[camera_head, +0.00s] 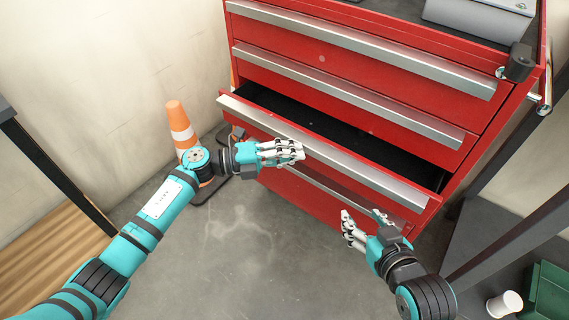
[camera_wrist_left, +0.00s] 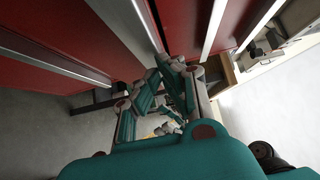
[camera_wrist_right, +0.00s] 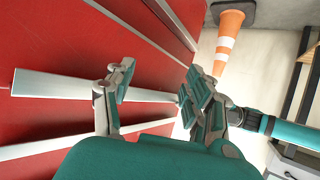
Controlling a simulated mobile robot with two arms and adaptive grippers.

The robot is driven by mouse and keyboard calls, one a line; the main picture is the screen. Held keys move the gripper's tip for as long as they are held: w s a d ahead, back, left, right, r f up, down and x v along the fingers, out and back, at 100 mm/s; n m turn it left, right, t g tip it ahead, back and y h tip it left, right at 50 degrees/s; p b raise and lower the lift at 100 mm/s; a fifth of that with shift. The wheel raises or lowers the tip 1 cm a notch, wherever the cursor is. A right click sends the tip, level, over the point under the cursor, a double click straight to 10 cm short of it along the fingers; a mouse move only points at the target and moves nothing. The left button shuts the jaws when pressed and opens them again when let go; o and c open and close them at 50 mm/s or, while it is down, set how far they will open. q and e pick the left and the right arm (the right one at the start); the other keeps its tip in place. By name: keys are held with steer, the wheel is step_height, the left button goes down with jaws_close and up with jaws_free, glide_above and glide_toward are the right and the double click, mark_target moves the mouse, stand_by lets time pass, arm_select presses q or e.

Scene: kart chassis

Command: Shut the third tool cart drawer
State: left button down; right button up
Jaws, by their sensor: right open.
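The red tool cart (camera_head: 322,58) stands ahead of me. Its third drawer (camera_head: 325,160) is pulled out, with the dark inside showing behind its silver-edged front. The drawers above it look closed. My left gripper (camera_head: 301,150) is in front of the third drawer's front, near its middle-left; its fingers are together and hold nothing. I cannot tell whether it touches the drawer. My right gripper (camera_head: 365,217) is open and empty, lower and to the right, in front of the cart; its spread fingers also show in the right wrist view (camera_wrist_right: 158,82).
An orange and white traffic cone (camera_head: 181,130) stands left of the cart, behind my left arm. A white cup (camera_head: 504,304) and a green bin (camera_head: 547,290) are at the lower right. The grey floor (camera_head: 250,250) between my arms is clear.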

mark_target(309, 132)
arm_select(q)
steer(key=w+d+b, duration=0.1)
steer(key=w, duration=0.1)
steer(key=w+d+b, duration=0.1)
steer(key=w+d, duration=0.1)
steer(key=shift+f, duration=0.2)
steer(key=w+d+b, duration=0.2)
steer(key=w, duration=0.1)
steer(key=shift+d+r, duration=0.1)
steer(key=shift+w+r, duration=0.2)
arm_select(e)
step_height(309, 132, up, 19)
steer(key=a+t+y, duration=0.2)
steer(key=t+y, duration=0.2)
steer(key=t, duration=0.9)
steer(key=shift+a+r+n, duration=0.15)
steer(key=shift+a+n, duration=0.1)
steer(key=shift+n, duration=0.05)
steer(key=shift+w, duration=0.15)
